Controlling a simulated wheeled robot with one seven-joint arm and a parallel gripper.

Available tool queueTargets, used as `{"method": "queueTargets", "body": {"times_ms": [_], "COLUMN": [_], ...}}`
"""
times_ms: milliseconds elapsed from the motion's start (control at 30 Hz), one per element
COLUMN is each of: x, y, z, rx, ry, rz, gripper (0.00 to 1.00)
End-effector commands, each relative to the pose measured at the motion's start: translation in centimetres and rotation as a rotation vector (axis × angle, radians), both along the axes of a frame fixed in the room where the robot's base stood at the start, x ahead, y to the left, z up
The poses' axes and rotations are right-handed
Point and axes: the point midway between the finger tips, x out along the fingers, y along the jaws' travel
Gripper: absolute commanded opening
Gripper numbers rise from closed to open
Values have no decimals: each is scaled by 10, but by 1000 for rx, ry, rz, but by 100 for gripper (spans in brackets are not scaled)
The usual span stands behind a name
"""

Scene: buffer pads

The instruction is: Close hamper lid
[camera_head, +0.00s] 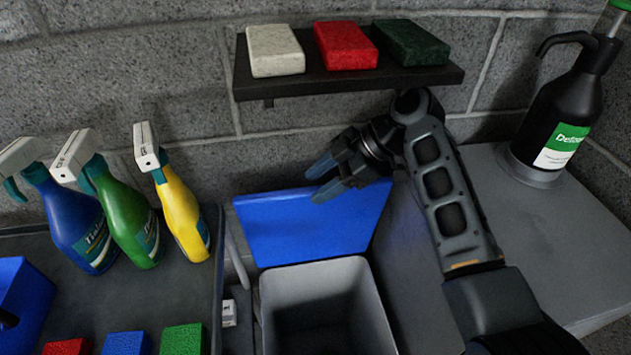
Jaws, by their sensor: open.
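The hamper (367,287) is a grey open-topped bin at the bottom middle of the head view. Its blue lid (300,229) stands raised and tilted back behind the opening, so the dark inside shows. My gripper (318,182) is open, with its fingers pointing left at the lid's upper edge. The fingers overlap the top of the lid in the picture; I cannot tell whether they touch it. Nothing shows between the fingers. My arm comes in from the lower right and hides part of the area right of the lid.
A dark shelf (350,82) with white, red and green pads hangs above my gripper. Several spray bottles (180,215) stand on a dark tray at left, with coloured pads in front. A black pump bottle (560,120) stands on the grey surface at right.

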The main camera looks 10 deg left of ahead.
Motion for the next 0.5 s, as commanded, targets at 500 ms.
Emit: {"method": "queueTargets", "body": {"times_ms": [500], "x": [-2], "y": [12], "z": [-12], "rx": [0], "ry": [-1], "rz": [-1], "gripper": [47]}}
